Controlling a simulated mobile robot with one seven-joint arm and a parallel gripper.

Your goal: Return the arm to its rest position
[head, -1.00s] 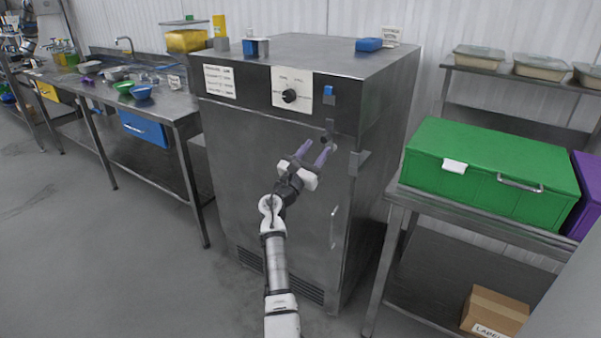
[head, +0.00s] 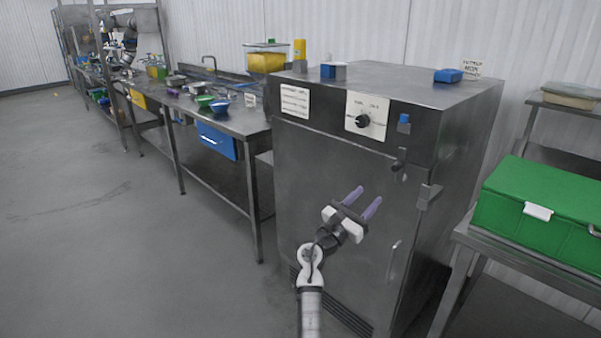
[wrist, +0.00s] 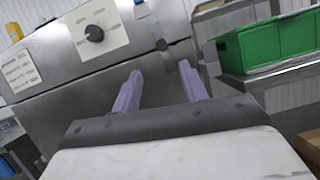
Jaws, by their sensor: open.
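My gripper (head: 362,201) is open, with its two purple fingers apart and nothing between them. In the head view it is in front of the closed door of a steel cabinet (head: 330,185), below the cabinet's dial (head: 362,121). In the wrist view the fingers (wrist: 160,85) point toward the cabinet front (wrist: 75,90), with the dial (wrist: 94,33) up and to the left. I cannot tell the exact gap between the fingertips and the door.
A steel table with a green box (head: 540,213) stands right of the cabinet. A long steel workbench (head: 240,122) with bowls and a blue drawer (head: 217,141) runs to the left. Open grey floor (head: 110,240) lies at front left. Small blue items (head: 448,76) sit on the cabinet top.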

